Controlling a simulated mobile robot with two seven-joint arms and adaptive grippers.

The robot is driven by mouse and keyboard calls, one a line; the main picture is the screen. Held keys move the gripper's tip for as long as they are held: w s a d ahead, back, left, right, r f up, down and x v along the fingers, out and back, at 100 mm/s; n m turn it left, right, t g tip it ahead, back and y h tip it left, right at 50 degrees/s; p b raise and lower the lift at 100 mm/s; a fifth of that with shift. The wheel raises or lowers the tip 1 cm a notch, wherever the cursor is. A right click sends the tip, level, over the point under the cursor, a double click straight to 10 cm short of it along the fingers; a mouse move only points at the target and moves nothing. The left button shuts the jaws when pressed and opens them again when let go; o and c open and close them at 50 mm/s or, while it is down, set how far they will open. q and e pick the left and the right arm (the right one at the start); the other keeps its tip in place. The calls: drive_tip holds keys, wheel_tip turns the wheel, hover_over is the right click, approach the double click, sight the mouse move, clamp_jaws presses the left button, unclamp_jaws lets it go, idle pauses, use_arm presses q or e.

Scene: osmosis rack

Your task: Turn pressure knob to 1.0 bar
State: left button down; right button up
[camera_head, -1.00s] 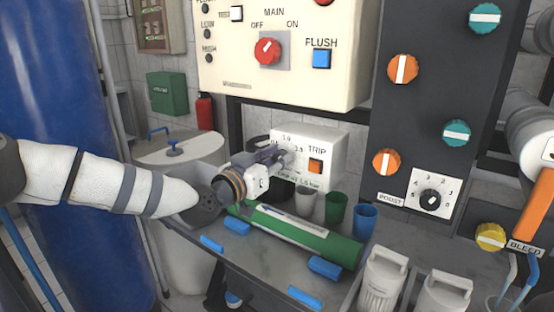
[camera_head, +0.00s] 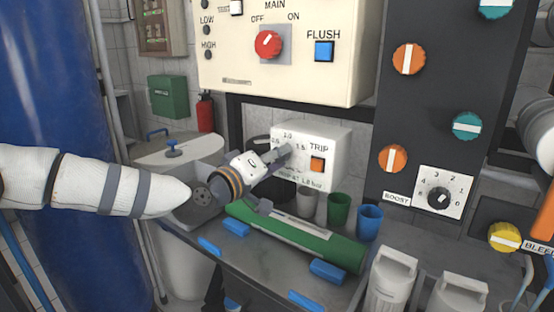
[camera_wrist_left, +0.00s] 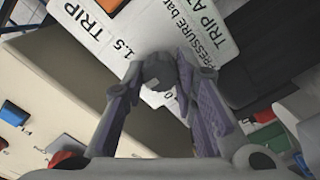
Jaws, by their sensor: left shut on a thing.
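The white TRIP box (camera_head: 337,146) stands below the main panel in the head view, with a pressure scale whose 1.0 and 1.5 marks show. The small dark pressure knob (camera_wrist_left: 158,72) shows in the left wrist view on the box's labelled face. My left gripper (camera_head: 284,156) reaches the left part of that face. In the left wrist view its two fingers (camera_wrist_left: 158,84) are shut on the knob, one on each side. The fingers hide the knob in the head view. I cannot read the knob's exact pointer setting. My right gripper is not in view.
An orange button (camera_head: 317,164) sits on the box just right of my gripper. A green cylinder (camera_head: 310,238) lies below on the grey bench, with green (camera_head: 339,209) and blue (camera_head: 368,222) cups close by. The main panel (camera_head: 345,80) overhangs above.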

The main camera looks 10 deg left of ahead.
use_arm(q)
drive_tip(key=shift+f+n, duration=0.1)
drive_tip(key=shift+n, duration=0.4)
drive_tip(key=c, duration=1.3)
unclamp_jaws()
drive_tip(key=v, duration=1.2)
